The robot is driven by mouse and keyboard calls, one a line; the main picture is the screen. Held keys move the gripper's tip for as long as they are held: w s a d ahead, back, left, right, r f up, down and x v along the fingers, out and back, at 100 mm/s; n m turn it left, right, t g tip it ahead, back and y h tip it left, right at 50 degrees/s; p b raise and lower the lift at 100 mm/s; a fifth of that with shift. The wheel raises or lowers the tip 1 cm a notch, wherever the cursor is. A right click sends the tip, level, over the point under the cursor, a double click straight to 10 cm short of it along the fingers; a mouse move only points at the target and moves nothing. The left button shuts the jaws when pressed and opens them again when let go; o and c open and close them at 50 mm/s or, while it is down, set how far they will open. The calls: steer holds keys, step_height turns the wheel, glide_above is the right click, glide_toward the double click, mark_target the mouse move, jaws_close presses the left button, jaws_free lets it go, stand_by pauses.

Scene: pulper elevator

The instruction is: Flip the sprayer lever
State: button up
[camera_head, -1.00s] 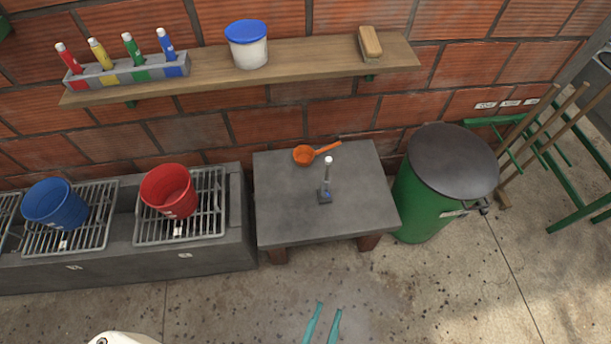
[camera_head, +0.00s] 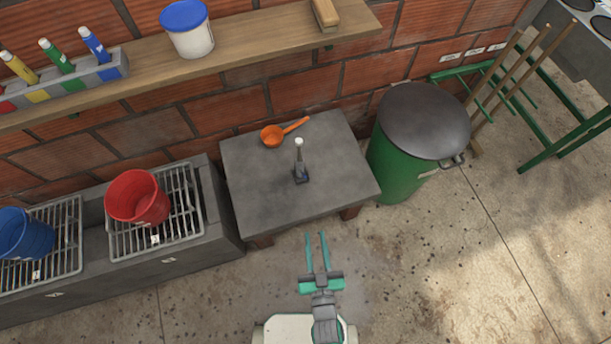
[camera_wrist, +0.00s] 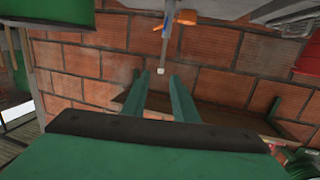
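The sprayer lever (camera_head: 299,160) is a small grey upright post with a white tip. It stands on a dark base on the grey table (camera_head: 250,205). In the wrist view the lever (camera_wrist: 166,45) hangs down from the top, its pale tip just beyond my fingertips. My gripper (camera_head: 317,236) is open and empty in front of the table's near edge, with its two teal fingers pointing toward the lever. In the wrist view my gripper (camera_wrist: 160,82) has its fingers apart, with the lever tip seen between them. Nothing is touching the lever.
An orange ladle (camera_head: 273,136) lies on the table behind the lever. A green bin (camera_head: 397,165) stands close on the right. Red (camera_head: 137,198) and blue (camera_head: 25,235) buckets sit on grates at left. A wooden shelf (camera_head: 250,55) runs above the table.

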steer(key=t+y, duration=0.1)
glide_toward(305, 176)
steer(key=shift+m, duration=0.4)
steer(key=w, duration=0.3)
steer(key=w+a, duration=0.1)
steer(key=w, duration=0.6)
steer(key=shift+a+f, duration=0.25)
steer(key=shift+f, duration=0.05)
steer(key=shift+c, duration=0.2)
